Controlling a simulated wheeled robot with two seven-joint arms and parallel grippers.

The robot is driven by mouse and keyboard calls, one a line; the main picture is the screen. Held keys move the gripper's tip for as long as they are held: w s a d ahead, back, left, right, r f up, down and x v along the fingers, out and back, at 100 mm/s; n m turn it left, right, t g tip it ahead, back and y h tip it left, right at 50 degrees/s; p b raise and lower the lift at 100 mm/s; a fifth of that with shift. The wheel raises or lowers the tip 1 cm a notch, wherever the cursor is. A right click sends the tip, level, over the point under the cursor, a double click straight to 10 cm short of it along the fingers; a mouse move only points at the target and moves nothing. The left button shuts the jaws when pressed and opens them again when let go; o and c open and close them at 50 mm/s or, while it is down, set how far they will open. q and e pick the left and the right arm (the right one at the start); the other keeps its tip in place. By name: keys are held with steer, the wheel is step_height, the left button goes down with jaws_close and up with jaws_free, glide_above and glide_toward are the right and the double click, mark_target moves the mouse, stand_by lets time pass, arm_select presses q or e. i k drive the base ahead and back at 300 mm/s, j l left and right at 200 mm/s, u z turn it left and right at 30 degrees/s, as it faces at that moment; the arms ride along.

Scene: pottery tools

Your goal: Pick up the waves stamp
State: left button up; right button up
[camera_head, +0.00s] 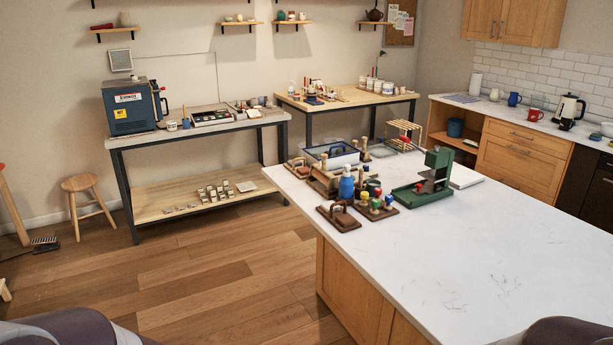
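Several stamps stand together on the near left end of the white island counter (480,260). A stamp with a dark brown handle (341,210) rests on a brown board at the island's left edge. Beside it, several small stamps with coloured knobs (376,203) stand on another dark board. The stamp faces are hidden or too small to read, so I cannot tell which is the waves stamp. Parts of my arms show at the bottom left and bottom right corners. Neither of my grippers is in view.
A blue bottle (346,187), a green press (428,185) and a glass-topped box (330,155) crowd the stamps. The near and right parts of the island are clear. Workbenches (215,123) stand by the wall, a stool (89,203) at left, and open wooden floor lies before them.

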mark_target(374, 202)
steer(key=i+j+z, duration=0.4)
steer(key=i+j, duration=0.25)
steer(key=i+j+z, duration=0.35)
steer(key=i+j, duration=0.4)
steer(key=i+z, duration=0.25)
steer(key=i, duration=0.3)
